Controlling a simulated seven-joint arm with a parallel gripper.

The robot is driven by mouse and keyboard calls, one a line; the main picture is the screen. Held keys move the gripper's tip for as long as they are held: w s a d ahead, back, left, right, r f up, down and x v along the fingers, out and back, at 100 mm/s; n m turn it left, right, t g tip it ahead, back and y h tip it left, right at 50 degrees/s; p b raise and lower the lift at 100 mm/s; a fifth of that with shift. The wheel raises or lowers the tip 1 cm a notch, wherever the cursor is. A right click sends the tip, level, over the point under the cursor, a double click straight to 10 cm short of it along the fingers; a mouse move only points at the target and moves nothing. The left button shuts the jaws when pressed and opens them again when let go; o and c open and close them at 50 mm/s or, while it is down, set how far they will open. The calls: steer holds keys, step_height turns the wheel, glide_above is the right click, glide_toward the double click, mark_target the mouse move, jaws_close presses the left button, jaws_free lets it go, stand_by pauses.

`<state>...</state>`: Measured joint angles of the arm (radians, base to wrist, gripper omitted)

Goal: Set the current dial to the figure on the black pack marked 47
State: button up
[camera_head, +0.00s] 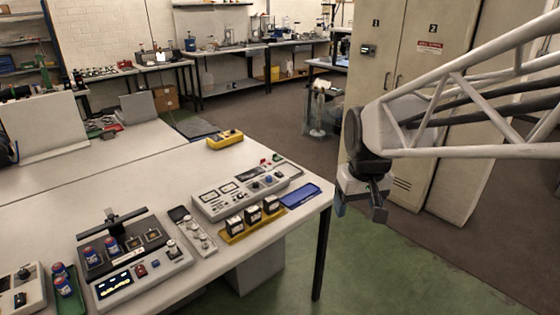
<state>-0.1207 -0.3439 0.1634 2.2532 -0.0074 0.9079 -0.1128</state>
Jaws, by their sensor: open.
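Several small black packs with pale labels stand in a row on a yellow tray (229,240); the nearest is the left black pack (235,226), the farthest the right black pack (270,204). The figures on them are too small to read, so I cannot tell which is marked 47. Behind them lies a pale control unit (215,205) with two meters, a blue knob (268,180) and other small controls. I cannot tell which is the current dial. My gripper (360,205) is open and empty, off the bench's right edge, to the right of the packs and control unit.
A blue tray (300,196) lies near the bench's right edge. A grey instrument (145,275) with blue-and-red cylinders stands front left, with a strip of knobs (192,230) beside it. Cabinets (415,90) stand behind my arm.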

steer(key=w+a+f+n, duration=0.1)
steer(key=w+a+f, duration=0.1)
steer(key=w+a, duration=0.45)
steer(key=n+g, duration=0.2)
steer(key=n, duration=0.3)
glide_above(253, 209)
step_height(253, 209, down, 21)
steer(key=shift+d, duration=0.1)
steer(key=shift+f, duration=0.2)
steer(key=shift+f, duration=1.25)
